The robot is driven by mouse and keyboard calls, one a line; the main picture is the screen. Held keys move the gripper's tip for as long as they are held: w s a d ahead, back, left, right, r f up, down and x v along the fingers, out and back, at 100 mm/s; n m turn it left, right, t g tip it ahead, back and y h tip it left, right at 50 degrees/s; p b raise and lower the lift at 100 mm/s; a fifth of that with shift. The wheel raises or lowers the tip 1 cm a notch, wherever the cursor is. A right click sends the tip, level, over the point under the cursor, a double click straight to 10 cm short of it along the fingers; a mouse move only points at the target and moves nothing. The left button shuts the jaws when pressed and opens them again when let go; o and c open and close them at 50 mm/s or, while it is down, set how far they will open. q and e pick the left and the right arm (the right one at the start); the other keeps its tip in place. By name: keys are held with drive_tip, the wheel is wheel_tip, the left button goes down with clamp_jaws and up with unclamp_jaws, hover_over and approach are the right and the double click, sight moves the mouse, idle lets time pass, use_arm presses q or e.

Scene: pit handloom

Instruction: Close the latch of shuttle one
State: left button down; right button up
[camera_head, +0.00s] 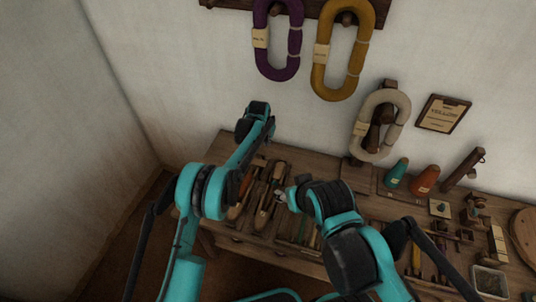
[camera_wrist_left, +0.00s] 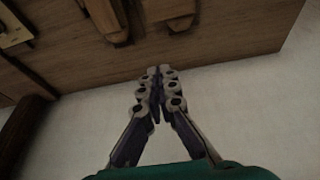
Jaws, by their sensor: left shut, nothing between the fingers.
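Long wooden shuttles (camera_head: 267,190) lie side by side on the left part of the workbench (camera_head: 232,142). I cannot tell which is shuttle one, and no latch can be made out. In the left wrist view, my left gripper (camera_wrist_left: 156,75) is shut and empty, its fingertips together over the bench's edge strip. Two dark wooden pieces (camera_wrist_left: 108,22) show beyond it, apart from the fingers. In the head view, my left arm reaches across the bench's left end and its fingers are not clear. My right gripper (camera_head: 281,197) is small beside the shuttles; its jaws are unclear.
Purple (camera_head: 278,70) and mustard (camera_head: 342,50) yarn skeins hang on the wall, with a pale skein (camera_head: 381,125) lower. Teal (camera_head: 397,173) and red (camera_head: 425,180) cones stand at the back. Small tools and a tray (camera_head: 489,281) crowd the right side.

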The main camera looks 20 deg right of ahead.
sight(259, 163)
use_arm(q)
drive_tip(key=b+x, duration=0.3)
drive_tip(key=x, duration=0.7)
drive_tip(key=shift+f+b, duration=0.25)
drive_tip(key=shift+b, duration=0.05)
drive_tip(key=shift+s+a+r, duration=0.1)
drive_tip(key=shift+s+a, duration=0.1)
drive_tip(key=shift+s, duration=0.05)
drive_tip(key=shift+s+a+r+b, duration=0.1)
drive_tip(key=shift+s+a+b, duration=0.15)
drive_tip(key=shift+s+a, duration=0.35)
drive_tip(key=shift+s+a+r+b, duration=0.1)
drive_tip(key=shift+s+a+b, duration=0.2)
drive_tip(key=shift+s, duration=0.55)
drive_tip(key=shift+a, duration=0.15)
drive_tip(key=shift+s+m, duration=0.1)
drive_tip(key=shift+m, duration=0.2)
